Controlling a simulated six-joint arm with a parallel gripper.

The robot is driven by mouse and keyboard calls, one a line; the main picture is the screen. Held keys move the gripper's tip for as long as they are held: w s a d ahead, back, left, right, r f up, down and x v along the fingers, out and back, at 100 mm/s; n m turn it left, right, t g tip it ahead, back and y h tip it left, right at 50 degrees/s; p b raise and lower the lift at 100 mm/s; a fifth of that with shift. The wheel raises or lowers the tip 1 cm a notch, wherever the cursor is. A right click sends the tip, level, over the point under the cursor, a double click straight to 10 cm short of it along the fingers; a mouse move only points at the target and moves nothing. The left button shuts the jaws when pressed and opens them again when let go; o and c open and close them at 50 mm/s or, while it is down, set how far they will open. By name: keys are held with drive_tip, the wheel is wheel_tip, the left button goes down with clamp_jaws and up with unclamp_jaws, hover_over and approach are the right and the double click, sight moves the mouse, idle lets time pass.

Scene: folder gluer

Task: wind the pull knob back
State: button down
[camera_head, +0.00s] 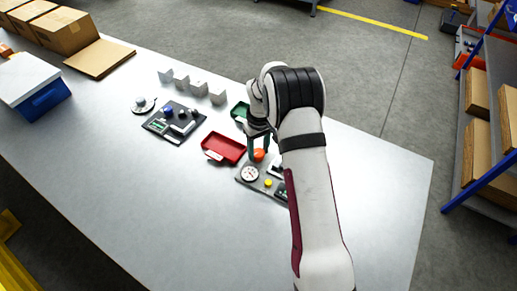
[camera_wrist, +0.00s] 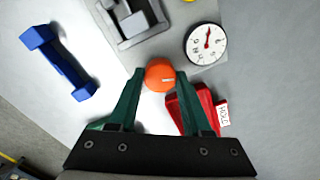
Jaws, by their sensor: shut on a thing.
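The orange pull knob (camera_wrist: 160,75) has a short pale mark on its face and sits at the edge of a grey panel (camera_wrist: 175,40). My gripper (camera_wrist: 159,78) has its green fingers on both sides of the knob, shut on it. In the head view the knob (camera_head: 259,155) shows beside the fingertips of my gripper (camera_head: 259,147), at the far edge of the panel. A round white dial (camera_wrist: 205,44) with a red needle is on the same panel, near the knob.
A red tray (camera_head: 224,147) lies left of the panel, and a green tray (camera_head: 240,111) is partly hidden behind my gripper. A blue handle-shaped object (camera_wrist: 58,62) lies near the panel. A second dark panel (camera_head: 174,121) and several pale blocks stand farther left. The table's near left is clear.

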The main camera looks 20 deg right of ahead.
sight(259, 151)
drive_tip(key=shift+w+n, duration=0.1)
drive_tip(key=shift+n, duration=1.8)
drive_tip(key=c, duration=0.6)
unclamp_jaws()
drive_tip(key=shift+r, duration=0.1)
wheel_tip(259, 151, up, 16)
drive_tip(key=shift+d+f, duration=0.15)
drive_tip(key=shift+f, duration=0.05)
